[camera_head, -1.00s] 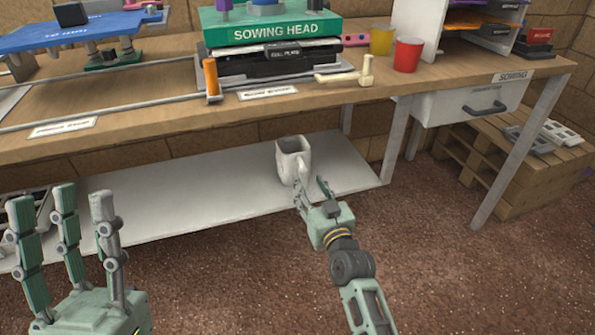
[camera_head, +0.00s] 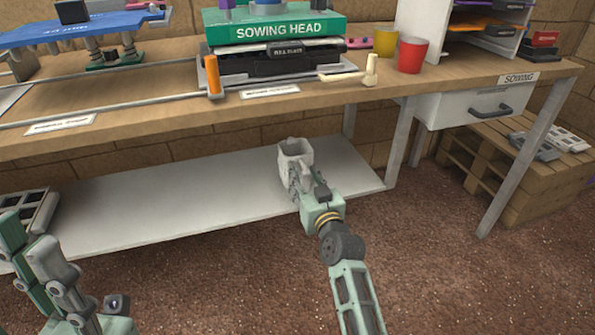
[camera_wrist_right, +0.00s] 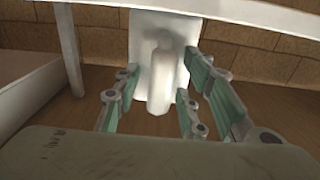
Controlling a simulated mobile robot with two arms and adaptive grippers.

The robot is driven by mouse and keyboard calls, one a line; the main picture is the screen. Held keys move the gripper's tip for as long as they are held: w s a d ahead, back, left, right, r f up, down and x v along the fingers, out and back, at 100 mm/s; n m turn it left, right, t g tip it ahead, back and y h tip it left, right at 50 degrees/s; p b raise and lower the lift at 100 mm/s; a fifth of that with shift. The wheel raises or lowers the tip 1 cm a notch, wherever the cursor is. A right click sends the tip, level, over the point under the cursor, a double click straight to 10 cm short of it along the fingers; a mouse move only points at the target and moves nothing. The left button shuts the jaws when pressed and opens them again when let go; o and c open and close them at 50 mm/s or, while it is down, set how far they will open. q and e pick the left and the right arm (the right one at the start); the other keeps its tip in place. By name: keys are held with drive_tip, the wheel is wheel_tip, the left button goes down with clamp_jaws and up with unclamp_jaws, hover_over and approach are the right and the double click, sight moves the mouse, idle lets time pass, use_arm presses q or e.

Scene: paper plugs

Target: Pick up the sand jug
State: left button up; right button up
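The sand jug (camera_head: 295,150), a whitish-grey jug with an open top, stands upright on the low white shelf. In the right wrist view its body (camera_wrist_right: 148,28) is ahead and its thick pale handle (camera_wrist_right: 162,80) points toward my palm. My right gripper (camera_head: 303,182) is at the jug's near side. In the wrist view the right gripper's fingers (camera_wrist_right: 155,97) are spread on both sides of the handle, with gaps visible between them and it. My left gripper (camera_head: 32,245) is at the lower left of the head view, its fingers apart and empty, partly cut off.
The wooden worktop (camera_head: 150,118) overhangs the white shelf (camera_head: 180,205). Table legs (camera_head: 398,145) stand to the right of the jug. A grey tray (camera_head: 28,208) is at the shelf's left end. Red (camera_head: 411,55) and yellow (camera_head: 386,42) cups stand above. The brown floor (camera_head: 420,265) in front is clear.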

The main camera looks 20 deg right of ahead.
clamp_jaws()
drive_tip(key=shift+r, duration=0.1)
